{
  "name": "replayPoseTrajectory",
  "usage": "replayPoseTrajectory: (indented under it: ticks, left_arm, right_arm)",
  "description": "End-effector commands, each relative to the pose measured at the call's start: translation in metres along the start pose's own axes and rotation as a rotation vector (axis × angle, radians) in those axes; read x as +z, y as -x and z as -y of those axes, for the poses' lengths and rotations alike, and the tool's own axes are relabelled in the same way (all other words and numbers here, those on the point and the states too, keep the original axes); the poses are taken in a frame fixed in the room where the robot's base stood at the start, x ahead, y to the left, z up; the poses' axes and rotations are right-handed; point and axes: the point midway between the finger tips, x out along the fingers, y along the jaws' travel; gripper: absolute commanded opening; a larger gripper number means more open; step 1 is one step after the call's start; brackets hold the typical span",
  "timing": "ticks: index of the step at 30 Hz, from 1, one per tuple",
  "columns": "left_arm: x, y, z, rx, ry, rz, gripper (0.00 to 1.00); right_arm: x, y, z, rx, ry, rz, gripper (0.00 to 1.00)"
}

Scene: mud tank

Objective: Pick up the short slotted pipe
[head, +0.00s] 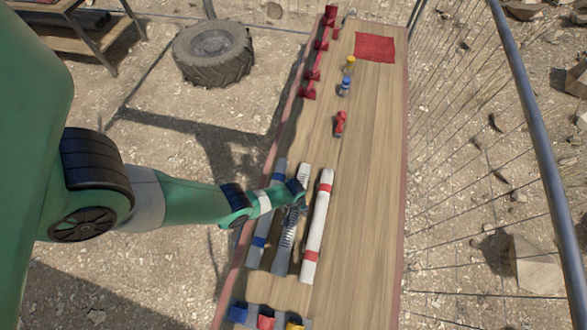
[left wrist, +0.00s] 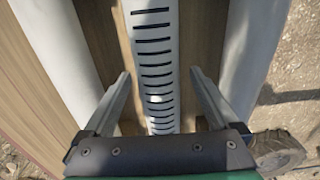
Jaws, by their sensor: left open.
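The slotted pipe (head: 284,248) is pale grey with a row of dark slots. It lies lengthwise on the wooden table between two other pipes. In the left wrist view the slotted pipe (left wrist: 152,45) runs down the middle, slots facing up. My left gripper (head: 299,197) is over its upper half in the head view and hides part of it. In the left wrist view the left gripper (left wrist: 160,76) is open, one finger on each side of the slotted pipe, with gaps visible. I cannot tell how far above the table the fingertips are. My right gripper is not in view.
A blue-banded pipe (head: 268,218) lies left of it and a red-banded pipe (head: 317,222) right. Red brackets (head: 309,93) line the table's left edge. A red fitting (head: 340,123), blue fitting (head: 345,86) and red mat (head: 375,47) are farther up. The table's right side is clear.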

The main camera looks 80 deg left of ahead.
Motion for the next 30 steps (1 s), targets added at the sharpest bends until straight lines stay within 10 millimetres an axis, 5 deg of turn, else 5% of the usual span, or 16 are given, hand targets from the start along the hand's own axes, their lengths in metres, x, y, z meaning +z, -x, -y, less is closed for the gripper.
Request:
replayPoseTrajectory:
  ticks: [8, 23, 30]
  left_arm:
    - [-0.0004, -0.0062, -0.0002, 0.001, 0.0, -0.001, 0.94]
    - [-0.0002, -0.0063, -0.0001, 0.0, 0.0, 0.0, 0.04]
    - [-0.0006, -0.006, -0.0004, 0.001, 0.0, -0.001, 0.0]
  right_arm:
    - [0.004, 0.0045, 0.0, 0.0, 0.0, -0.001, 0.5]
    - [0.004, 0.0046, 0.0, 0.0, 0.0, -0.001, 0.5]
    - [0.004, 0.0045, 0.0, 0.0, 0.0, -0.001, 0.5]
